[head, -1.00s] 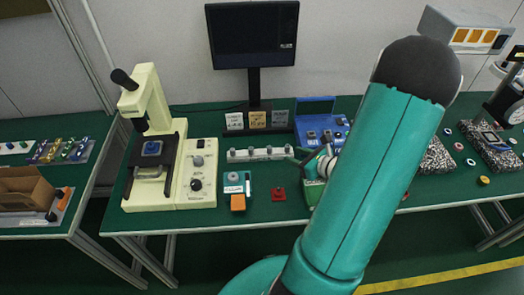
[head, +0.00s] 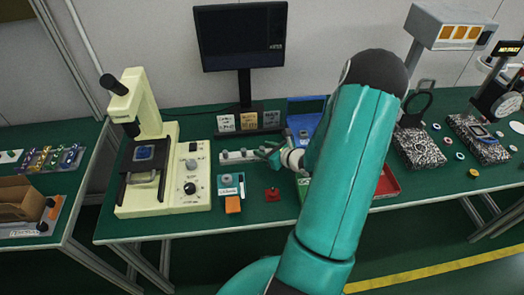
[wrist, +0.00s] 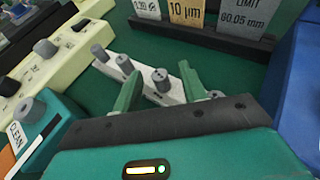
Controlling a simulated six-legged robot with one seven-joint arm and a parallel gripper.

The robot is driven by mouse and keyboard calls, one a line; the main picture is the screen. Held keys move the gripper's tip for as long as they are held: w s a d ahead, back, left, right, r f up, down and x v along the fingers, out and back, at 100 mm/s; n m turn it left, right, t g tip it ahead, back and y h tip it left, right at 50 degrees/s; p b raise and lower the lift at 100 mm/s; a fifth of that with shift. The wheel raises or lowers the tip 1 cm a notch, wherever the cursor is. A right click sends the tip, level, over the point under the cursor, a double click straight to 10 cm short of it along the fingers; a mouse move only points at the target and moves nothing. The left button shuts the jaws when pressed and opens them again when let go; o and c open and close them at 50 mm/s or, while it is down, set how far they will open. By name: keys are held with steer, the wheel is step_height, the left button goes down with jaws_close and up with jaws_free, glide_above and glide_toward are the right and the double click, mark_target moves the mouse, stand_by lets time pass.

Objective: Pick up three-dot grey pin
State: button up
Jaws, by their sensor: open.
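A white rack (head: 234,157) with a row of grey pins stands on the green bench; it also shows in the wrist view (wrist: 143,84). One grey pin (wrist: 160,80) stands upright in it, between my fingers as seen in the wrist view; dots on it are too small to count. Two more grey pins (wrist: 125,63) and (wrist: 100,53) stand to its left. My gripper (wrist: 161,72) is open and empty, its green fingers either side of that pin's line. In the head view my gripper (head: 266,150) is at the rack's right end. The rack's right part is hidden.
Label cards (head: 249,121) stand behind the rack. A cream microscope (head: 150,140) is at left, a blue bin (head: 304,115) at right. An orange-fronted box (head: 232,203) and red piece (head: 272,194) lie in front. Bare green bench surrounds the red piece.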

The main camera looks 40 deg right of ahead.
steer(key=shift+x, duration=0.9)
jaws_close()
steer(key=shift+r, duration=0.15)
